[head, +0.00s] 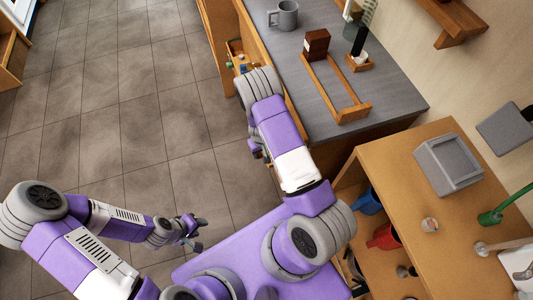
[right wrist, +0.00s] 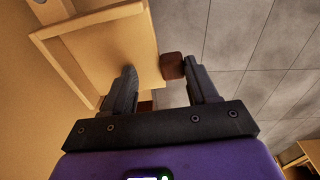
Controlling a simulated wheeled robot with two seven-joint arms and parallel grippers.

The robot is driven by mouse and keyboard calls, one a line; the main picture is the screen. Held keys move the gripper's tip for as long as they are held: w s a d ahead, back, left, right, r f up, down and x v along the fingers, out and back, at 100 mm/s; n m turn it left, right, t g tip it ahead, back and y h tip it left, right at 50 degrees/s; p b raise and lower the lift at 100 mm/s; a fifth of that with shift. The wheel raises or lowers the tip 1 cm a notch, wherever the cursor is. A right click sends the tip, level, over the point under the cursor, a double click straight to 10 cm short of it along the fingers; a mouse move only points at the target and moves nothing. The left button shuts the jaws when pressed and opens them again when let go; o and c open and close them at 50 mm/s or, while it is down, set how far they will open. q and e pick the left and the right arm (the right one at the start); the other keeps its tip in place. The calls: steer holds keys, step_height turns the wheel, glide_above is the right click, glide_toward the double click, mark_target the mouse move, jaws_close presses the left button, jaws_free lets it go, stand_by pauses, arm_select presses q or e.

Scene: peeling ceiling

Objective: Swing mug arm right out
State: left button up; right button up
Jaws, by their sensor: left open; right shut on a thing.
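In the head view a grey mug (head: 287,15) stands upright at the far end of the grey counter. I cannot pick out a mug arm with certainty. My right gripper (right wrist: 163,75) has its fingers apart around a dark brown block (right wrist: 172,66) at the edge of a light wooden panel (right wrist: 105,55). The fingers hide where they touch, so the exact contact is unclear. In the head view the right gripper is mostly hidden beside the counter front, behind my arm. My left gripper (head: 191,231) is open and empty above the tiled floor.
The grey counter (head: 400,100) also bears a wooden rail frame (head: 349,113), a brown box (head: 316,43) and a brush in a holder (head: 360,60). An open drawer (head: 238,55) juts from its front. A wooden shelf unit (head: 400,160) stands at right. The tiled floor (head: 130,90) is clear at left.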

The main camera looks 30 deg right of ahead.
steer(key=s+a+f+n, duration=0.3)
steer(key=s+a+n, duration=0.6)
steer(key=s+a, duration=0.1)
steer(key=s+n, duration=0.9)
steer(key=s, duration=0.2)
steer(key=shift+s+a+f+g, duration=0.2)
steer(key=shift+a+g, duration=0.1)
steer(key=shift+a, duration=0.1)
steer(key=o, duration=1.4)
arm_select(q)
steer(key=shift+w+d+f, duration=0.1)
steer(key=shift+w+f, duration=0.1)
steer(key=shift+f, duration=0.15)
step_height(320, 180, up, 7)
steer(key=p, duration=0.7)
steer(key=shift+w+d+f, duration=0.15)
steer(key=shift+w+d, duration=0.05)
steer(key=shift+w, duration=0.2)
arm_select(e)
steer(key=r, duration=0.8)
steer(key=shift+w+d+r, duration=0.15)
steer(key=shift+w+r, duration=0.05)
steer(key=shift+w, duration=0.05)
